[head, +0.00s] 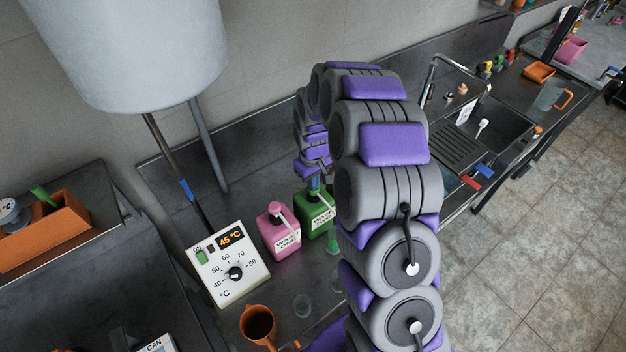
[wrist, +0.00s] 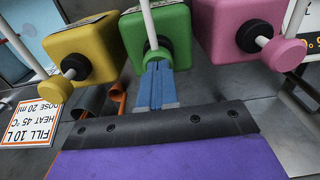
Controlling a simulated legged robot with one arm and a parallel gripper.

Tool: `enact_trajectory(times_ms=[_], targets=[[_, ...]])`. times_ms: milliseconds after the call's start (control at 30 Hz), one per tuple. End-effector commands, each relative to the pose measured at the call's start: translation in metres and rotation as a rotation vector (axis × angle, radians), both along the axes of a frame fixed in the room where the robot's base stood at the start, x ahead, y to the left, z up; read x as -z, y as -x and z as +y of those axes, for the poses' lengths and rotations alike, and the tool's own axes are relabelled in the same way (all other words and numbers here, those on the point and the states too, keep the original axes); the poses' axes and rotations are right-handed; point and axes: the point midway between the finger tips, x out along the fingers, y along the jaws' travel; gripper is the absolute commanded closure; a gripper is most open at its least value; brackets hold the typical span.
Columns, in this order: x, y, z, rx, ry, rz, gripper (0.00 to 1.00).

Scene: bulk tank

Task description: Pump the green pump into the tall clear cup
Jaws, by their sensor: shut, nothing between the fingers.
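The green pump bottle (head: 312,222) stands on the metal counter, partly hidden behind my arm. My gripper (head: 314,184) is above it in the head view. In the wrist view my gripper's blue fingers (wrist: 155,72) are together and empty, with their tips at the round green pump head of the green bottle (wrist: 176,28). I cannot tell whether they touch it. A clear cup (head: 303,305) stands on the counter in front of the bottles, and another clear cup (head: 336,279) is close to my arm. I cannot tell for sure which is the tall one.
A pink pump bottle (head: 277,235) stands left of the green one, and a yellow one (wrist: 85,50) shows in the wrist view. A temperature control box (head: 231,264) and an orange-brown jug (head: 257,325) are left of the cups. A large tank (head: 130,45) hangs above.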

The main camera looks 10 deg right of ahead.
Motion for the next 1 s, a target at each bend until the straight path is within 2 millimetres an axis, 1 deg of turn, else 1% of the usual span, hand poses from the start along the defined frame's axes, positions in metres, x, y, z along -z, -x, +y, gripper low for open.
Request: enact_trajectory(times_ms=[33, 133, 267, 700, 833, 1000], targets=[[0.005, 0.004, 0.000, 0.000, 0.000, 0.014, 1.00], [0.003, 0.005, 0.000, -0.001, 0.000, 0.015, 1.00], [-0.011, 0.005, 0.002, 0.000, 0.001, 0.012, 1.00], [-0.104, 0.006, 0.004, 0.001, 0.000, -0.006, 1.00], [-0.124, 0.006, 0.004, 0.001, 0.000, -0.004, 1.00], [-0.138, 0.007, 0.004, 0.001, 0.000, -0.003, 1.00]])
